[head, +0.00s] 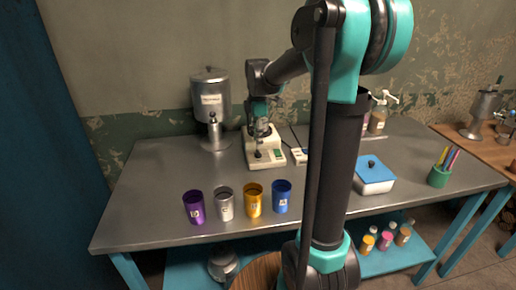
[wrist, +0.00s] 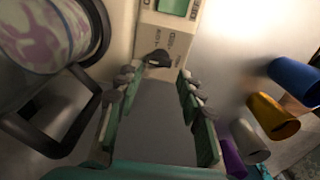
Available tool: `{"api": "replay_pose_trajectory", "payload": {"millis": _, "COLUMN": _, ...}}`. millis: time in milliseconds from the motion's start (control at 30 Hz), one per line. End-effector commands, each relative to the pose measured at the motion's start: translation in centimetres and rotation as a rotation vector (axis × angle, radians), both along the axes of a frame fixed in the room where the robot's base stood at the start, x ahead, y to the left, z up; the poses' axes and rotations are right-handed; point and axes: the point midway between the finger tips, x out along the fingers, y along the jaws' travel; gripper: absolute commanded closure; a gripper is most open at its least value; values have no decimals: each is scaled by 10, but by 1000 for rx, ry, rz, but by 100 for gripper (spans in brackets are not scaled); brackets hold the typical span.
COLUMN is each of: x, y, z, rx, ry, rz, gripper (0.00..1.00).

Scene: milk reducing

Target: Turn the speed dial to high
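The speed dial is a dark knob (wrist: 158,60) on the front of a pale machine base (wrist: 165,28), below a small green display (wrist: 174,7) in the wrist view. The markings beside the knob are too small to read. In the head view the machine (head: 266,158) stands at the back middle of the metal table, partly hidden by my arm. My gripper (wrist: 155,80) is open, its two fingers apart with nothing between the pads. The knob lies just beyond the fingertips, roughly centred between them. My gripper also shows over the machine's front in the head view (head: 259,145).
A patterned vessel (wrist: 45,35) with a dark handle is close at left in the wrist view. Purple (head: 194,207), silver (head: 224,204), gold (head: 253,200) and blue (head: 282,196) cups stand near the front edge. A metal dispenser (head: 211,100) stands left of the machine.

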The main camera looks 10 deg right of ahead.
Motion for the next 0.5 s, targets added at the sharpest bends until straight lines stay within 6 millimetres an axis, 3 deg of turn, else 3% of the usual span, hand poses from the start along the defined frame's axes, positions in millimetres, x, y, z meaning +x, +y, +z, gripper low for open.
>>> {"api": "replay_pose_trajectory", "payload": {"millis": 200, "x": 0, "y": 0, "z": -32, "rx": 0, "ry": 0, "rz": 0, "gripper": 62}}
{"api": "replay_pose_trajectory", "payload": {"millis": 500, "x": 0, "y": 0, "z": -46, "rx": 0, "ry": 0, "rz": 0, "gripper": 62}}
